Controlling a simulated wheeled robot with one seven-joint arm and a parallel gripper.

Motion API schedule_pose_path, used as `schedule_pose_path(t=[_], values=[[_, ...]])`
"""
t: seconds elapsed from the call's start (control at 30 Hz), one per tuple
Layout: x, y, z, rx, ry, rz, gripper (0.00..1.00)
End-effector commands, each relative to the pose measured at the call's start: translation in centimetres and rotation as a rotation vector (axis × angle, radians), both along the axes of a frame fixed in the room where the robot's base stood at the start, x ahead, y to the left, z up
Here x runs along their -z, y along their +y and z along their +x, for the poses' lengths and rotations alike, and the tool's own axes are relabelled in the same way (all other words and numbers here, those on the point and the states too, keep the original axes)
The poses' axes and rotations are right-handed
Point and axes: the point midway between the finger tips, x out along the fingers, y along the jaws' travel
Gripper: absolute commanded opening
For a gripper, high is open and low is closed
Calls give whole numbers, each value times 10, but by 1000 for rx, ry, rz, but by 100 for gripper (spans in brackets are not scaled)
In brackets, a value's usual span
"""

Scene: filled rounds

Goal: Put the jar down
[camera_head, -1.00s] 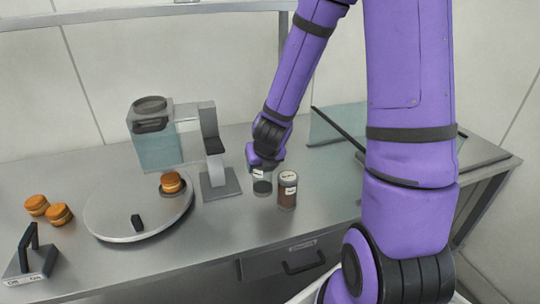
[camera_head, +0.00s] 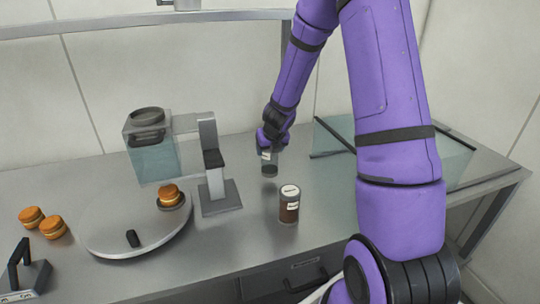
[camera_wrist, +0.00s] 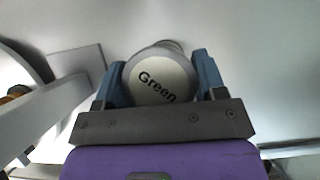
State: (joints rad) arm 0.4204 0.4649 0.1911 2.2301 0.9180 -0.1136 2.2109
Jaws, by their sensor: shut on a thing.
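My gripper (camera_head: 273,150) is shut on a jar (camera_head: 269,168), seen in the head view at the middle of the counter, right of the dispenser stand. In the wrist view my gripper (camera_wrist: 162,85) has a blue finger on each side of the jar's lid (camera_wrist: 160,78), which reads "Green". The jar looks upright, with a dark lower part. My gripper covers its top in the head view. Whether its base touches the counter I cannot tell. A second jar (camera_head: 289,205), with reddish-brown contents and a white label, stands nearer the front, apart from the held one.
Left of the jar stands a grey dispenser stand (camera_head: 222,200) with a clear tank (camera_head: 152,158). A round plate (camera_head: 110,240) carries a bun (camera_head: 169,194). Two more buns lie left. A clear panel (camera_head: 335,133) stands at the right. The counter (camera_head: 325,185) right of the second jar is clear.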

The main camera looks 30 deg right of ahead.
Motion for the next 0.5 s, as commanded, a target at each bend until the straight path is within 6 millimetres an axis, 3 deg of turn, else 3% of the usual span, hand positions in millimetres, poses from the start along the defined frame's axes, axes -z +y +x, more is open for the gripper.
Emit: schedule_pose_path(t=[0.27,0.5], values=[[1,-10,13,-2,-1,-1,34],[20,-11,12,0,1,0,34]])
